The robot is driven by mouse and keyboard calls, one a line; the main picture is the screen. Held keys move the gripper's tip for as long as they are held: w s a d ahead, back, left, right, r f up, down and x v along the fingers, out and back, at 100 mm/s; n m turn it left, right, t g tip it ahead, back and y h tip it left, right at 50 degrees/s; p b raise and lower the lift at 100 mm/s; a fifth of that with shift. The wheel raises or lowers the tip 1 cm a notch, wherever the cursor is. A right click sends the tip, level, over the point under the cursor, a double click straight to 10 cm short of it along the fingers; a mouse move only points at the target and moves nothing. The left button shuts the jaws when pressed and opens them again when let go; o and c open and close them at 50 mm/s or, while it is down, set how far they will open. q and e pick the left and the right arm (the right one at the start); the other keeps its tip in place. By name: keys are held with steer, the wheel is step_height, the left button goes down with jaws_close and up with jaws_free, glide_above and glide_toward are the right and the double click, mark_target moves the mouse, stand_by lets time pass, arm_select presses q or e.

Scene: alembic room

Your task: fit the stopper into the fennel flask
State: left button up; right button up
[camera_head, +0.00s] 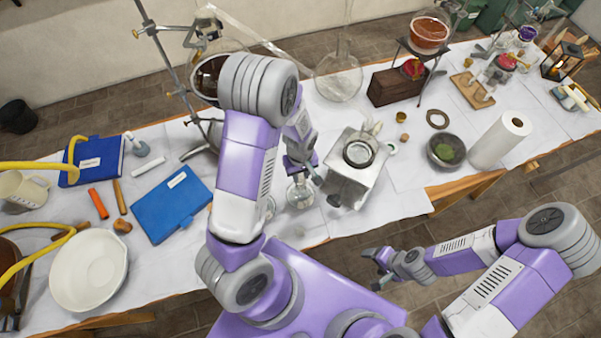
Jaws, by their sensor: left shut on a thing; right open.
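A small clear glass flask (300,194) stands on the white-covered table, just in front of my base and left of a metal box. I cannot read any label that would mark it as the fennel flask. My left gripper (302,167) points down directly over the flask's mouth. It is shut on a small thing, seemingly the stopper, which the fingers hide. I cannot tell whether the stopper touches the neck. A second piece of glassware (269,207) shows partly behind my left arm. My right gripper (380,268) is open and empty, beyond the table's front edge over the floor.
The metal box (352,180) with a round top opening stands close right of the flask. A blue folder (171,204) and a white bowl (89,270) lie left. A grey mortar (446,150) and paper roll (500,141) stand right.

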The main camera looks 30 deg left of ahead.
mark_target(301, 176)
arm_select(q)
steer(key=o, duration=1)
steer(key=shift+o, duration=0.5)
steer(key=o, duration=0.3)
steer(key=shift+r, duration=0.15)
steer(key=shift+r+p, duration=2.85)
steer(key=shift+r, duration=0.55)
